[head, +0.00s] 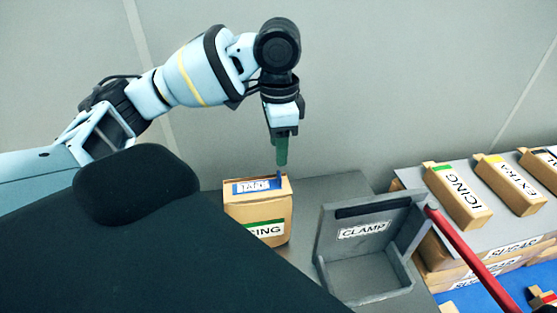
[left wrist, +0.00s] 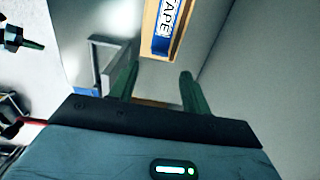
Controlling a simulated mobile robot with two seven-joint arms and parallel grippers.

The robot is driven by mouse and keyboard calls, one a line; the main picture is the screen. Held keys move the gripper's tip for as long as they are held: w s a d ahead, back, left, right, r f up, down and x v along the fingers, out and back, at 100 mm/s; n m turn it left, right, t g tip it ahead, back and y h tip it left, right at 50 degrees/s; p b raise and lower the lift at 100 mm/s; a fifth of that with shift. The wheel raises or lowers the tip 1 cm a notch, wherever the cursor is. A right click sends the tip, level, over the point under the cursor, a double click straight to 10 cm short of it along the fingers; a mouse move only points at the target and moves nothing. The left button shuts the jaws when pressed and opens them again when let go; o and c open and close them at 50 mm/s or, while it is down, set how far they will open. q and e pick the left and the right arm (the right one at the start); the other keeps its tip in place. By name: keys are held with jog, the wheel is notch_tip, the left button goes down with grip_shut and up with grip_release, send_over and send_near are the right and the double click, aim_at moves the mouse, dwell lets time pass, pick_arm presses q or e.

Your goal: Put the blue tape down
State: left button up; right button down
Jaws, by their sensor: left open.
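The blue tape (head: 252,187) lies on top of a cardboard box labelled ICING (head: 262,212) in the head view. In the left wrist view the tape (left wrist: 162,35) shows its white TAPE label beyond the fingers. My left gripper (head: 281,165) points down just above the right part of the tape. Its green fingers (left wrist: 158,85) are spread apart with nothing between them in the left wrist view. Whether a fingertip touches the tape or box cannot be told. My right gripper does not show clearly in the head view.
A grey CLAMP holder (head: 364,232) stands right of the box on the grey table (head: 330,190). A red bar (head: 468,256) slants beside it. Several more boxes, including ICING (head: 458,196) and EXTRA (head: 510,186), lie on a raised surface at the right.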

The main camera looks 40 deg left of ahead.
pick_arm(q)
jog(key=shift+r, duration=2.5)
